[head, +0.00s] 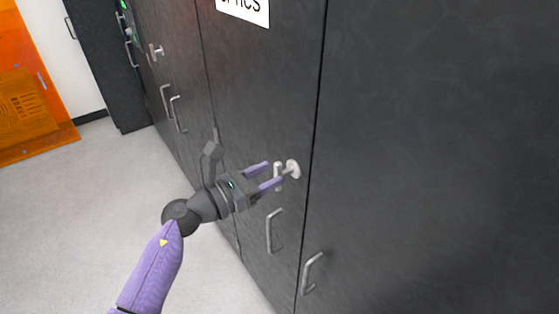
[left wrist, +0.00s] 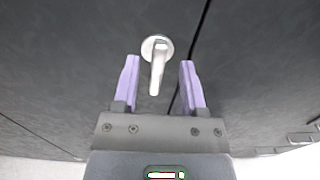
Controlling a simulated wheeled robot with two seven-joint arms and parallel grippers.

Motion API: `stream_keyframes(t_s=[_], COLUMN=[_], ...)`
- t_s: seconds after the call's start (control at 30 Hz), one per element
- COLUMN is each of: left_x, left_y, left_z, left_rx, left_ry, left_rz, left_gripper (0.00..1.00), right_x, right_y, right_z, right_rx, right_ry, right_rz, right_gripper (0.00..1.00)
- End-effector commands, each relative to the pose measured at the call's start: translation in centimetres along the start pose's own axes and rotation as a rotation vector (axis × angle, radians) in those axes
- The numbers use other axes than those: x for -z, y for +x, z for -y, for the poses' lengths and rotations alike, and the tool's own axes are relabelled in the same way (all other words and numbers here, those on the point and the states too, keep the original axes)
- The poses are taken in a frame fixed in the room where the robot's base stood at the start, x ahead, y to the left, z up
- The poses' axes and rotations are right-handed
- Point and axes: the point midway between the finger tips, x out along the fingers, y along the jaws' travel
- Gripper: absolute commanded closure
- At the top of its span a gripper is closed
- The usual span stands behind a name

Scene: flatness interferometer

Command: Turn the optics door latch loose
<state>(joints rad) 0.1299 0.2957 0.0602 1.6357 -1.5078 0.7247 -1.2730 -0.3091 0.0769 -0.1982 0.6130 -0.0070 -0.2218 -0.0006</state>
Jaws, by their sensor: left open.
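The optics door (head: 255,110) is a dark grey panel with a white label (head: 245,10) at its top, partly cut off by the frame. Its latch (head: 292,169) is a silver round base with a short lever, near the door's right edge. In the left wrist view the latch lever (left wrist: 157,70) points down toward my gripper, its end between the two finger tips. My left gripper (head: 267,176) is open, with a purple finger (left wrist: 130,78) on each side of the lever and a visible gap to both. My right gripper is in neither view.
A silver bar handle (head: 272,231) sits below the latch, and another handle (head: 311,273) is on the neighbouring panel to the right. More doors with handles (head: 166,101) run to the left. The grey floor (head: 80,220) is clear. An orange panel (head: 30,105) stands at the far left.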

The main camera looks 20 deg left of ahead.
Motion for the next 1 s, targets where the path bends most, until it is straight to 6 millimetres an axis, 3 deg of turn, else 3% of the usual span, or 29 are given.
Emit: stream_keyframes(t_s=[0.2, 0.47, 0.73, 1.0], left_x=[0.0, 0.1, 0.1, 0.1], left_y=[2.6, 2.8, 2.8, 2.8], left_z=[0.0, 0.0, 0.0, 0.0], left_rx=[0.0, 0.0, 0.0, 0.0], left_ry=[-0.003, -0.002, -0.003, -0.004], left_rz=[0.001, 0.0, 0.0, 0.0], left_gripper=[0.46, 0.46, 0.99, 1.0], right_x=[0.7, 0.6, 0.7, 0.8], right_y=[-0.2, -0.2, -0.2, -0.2], right_z=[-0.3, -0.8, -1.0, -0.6], right_rx=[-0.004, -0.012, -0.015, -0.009], right_ry=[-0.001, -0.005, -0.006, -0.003], right_rz=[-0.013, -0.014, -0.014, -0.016], right_gripper=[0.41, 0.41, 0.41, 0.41])
